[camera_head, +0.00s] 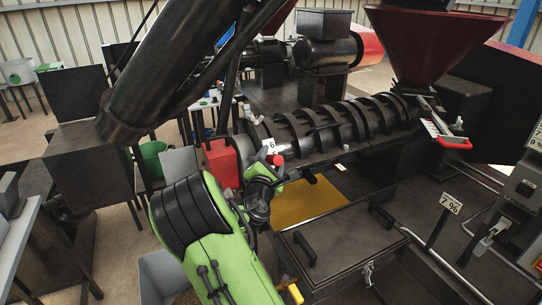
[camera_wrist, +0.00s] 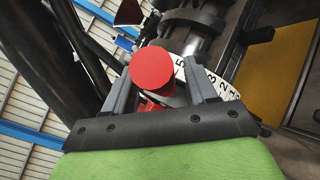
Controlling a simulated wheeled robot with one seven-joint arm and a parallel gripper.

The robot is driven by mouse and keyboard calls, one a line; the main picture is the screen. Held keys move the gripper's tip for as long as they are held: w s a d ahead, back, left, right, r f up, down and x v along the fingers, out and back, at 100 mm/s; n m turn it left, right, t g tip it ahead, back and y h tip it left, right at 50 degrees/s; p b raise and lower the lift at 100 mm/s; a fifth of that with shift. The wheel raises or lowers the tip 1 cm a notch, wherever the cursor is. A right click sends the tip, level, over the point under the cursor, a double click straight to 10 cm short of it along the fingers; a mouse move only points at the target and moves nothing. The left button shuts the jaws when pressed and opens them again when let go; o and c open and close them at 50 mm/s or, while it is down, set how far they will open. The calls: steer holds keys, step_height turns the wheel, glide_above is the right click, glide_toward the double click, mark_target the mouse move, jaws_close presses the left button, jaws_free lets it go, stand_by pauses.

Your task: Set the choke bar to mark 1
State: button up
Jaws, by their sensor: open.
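The choke bar's red round knob (camera_wrist: 153,60) faces the wrist camera, between the two fingers of my gripper (camera_wrist: 160,72). The fingers are open on either side of it; I cannot tell whether they touch it. A white scale plate (camera_wrist: 226,84) with black numbers lies behind the right finger; 5, 3, 2 and 1 can be read, and part is hidden. In the head view the red knob (camera_head: 277,160) is at the press's near left end, right at my gripper (camera_head: 268,172). The bar itself and the mark it stands at are hidden.
The ribbed press barrel (camera_head: 340,127) runs back right to a dark red hopper (camera_head: 435,40). A red-handled lever (camera_head: 455,143) sits below the hopper. A red box (camera_head: 221,163) stands left of the knob. A yellow panel (camera_head: 310,203) and a lidded tray (camera_head: 345,245) lie below the barrel.

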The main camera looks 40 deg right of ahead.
steer(key=shift+w+d, duration=0.1)
steer(key=shift+d, duration=0.05)
jaws_close()
steer(key=shift+f, duration=0.1)
